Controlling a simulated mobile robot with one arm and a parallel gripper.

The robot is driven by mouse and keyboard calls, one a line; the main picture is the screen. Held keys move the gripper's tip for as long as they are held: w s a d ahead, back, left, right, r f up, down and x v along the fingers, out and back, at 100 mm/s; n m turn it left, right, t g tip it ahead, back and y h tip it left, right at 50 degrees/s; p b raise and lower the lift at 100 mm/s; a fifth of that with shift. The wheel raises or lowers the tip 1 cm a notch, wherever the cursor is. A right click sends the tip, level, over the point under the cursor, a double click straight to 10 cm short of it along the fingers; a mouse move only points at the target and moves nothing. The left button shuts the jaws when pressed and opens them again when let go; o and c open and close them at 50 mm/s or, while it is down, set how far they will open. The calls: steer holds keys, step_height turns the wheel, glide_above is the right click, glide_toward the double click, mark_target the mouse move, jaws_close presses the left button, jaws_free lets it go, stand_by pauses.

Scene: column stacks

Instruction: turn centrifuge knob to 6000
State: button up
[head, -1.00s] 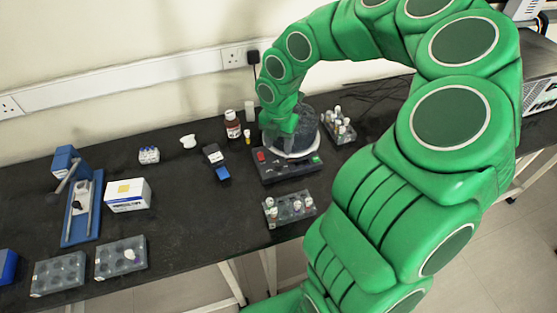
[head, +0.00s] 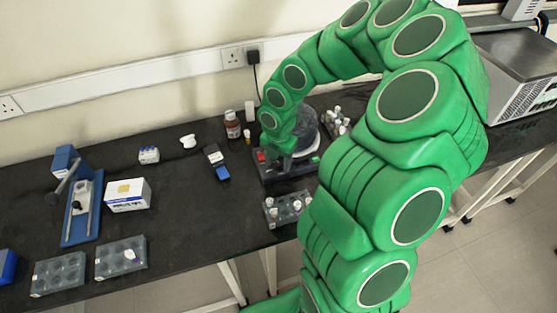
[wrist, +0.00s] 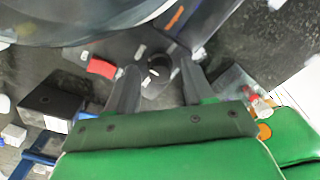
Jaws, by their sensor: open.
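The centrifuge (head: 306,166) stands on the black bench, with a dark round lid and a grey front panel with a red switch (wrist: 101,67). In the wrist view its dark round knob (wrist: 159,68) shows on the panel, with a light pointer mark. My gripper (wrist: 158,62) is open, its two grey fingers on either side of the knob. I cannot tell whether they touch it. In the head view my gripper (head: 282,150) is low over the panel and hides the knob. The dial numbers are too small to read.
The centrifuge lid (wrist: 75,18) is close to the fingers. A tube rack (head: 287,209) stands in front of the centrifuge, another (head: 337,121) behind right. The bench between is clear.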

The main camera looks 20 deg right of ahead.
jaws_close()
stand_by(0.3)
steer(key=m, duration=0.4)
steer(key=shift+m, duration=0.3)
steer(key=m, duration=0.4)
steer(key=shift+m, duration=0.3)
steer(key=m, duration=0.4)
steer(key=shift+m, duration=2.2)
